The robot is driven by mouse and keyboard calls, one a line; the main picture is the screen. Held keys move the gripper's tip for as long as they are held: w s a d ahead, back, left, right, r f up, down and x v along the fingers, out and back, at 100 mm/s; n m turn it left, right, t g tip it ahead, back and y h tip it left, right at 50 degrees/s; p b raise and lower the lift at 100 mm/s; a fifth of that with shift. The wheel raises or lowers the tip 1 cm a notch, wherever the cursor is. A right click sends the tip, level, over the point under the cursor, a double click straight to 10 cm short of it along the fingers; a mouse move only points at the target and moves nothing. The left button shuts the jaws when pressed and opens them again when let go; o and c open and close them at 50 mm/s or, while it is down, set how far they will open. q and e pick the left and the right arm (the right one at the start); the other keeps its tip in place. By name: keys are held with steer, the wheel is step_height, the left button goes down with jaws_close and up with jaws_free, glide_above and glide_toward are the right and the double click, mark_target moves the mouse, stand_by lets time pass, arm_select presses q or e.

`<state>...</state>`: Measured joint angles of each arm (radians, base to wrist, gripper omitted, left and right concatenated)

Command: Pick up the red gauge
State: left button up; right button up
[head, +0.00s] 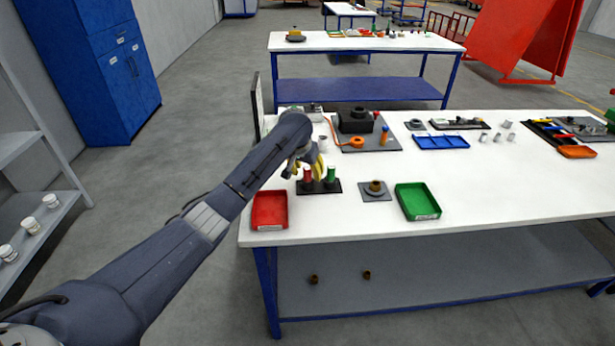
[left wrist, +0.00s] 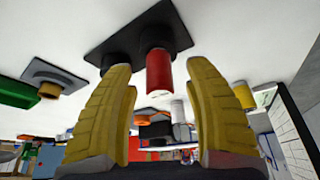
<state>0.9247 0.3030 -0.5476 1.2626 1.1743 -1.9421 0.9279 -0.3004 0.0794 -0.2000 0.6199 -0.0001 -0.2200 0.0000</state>
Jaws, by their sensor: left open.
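The red gauge (head: 307,174), a small red cylinder, stands in a black stand (head: 320,187) beside a green gauge (head: 331,174). In the left wrist view the red gauge (left wrist: 159,76) appears between my two yellow fingers, with its pale end toward me and its other end in the black stand (left wrist: 110,36). My left gripper (head: 306,166) is open just above and beside the red gauge. I see gaps on both sides of it in the left wrist view (left wrist: 158,90). The green gauge is mostly hidden there behind the left-hand finger. My right gripper is not in view.
A red bin (head: 270,211) lies in front left of the stand. A grey plate with a brown part (head: 376,189) and a green bin (head: 418,201) are to its right. A grey plate with a black block (head: 355,122) is behind.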

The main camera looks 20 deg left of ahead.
arm_select(q)
steer(key=shift+c, duration=0.3)
jaws_close()
steer(key=shift+r, duration=0.1)
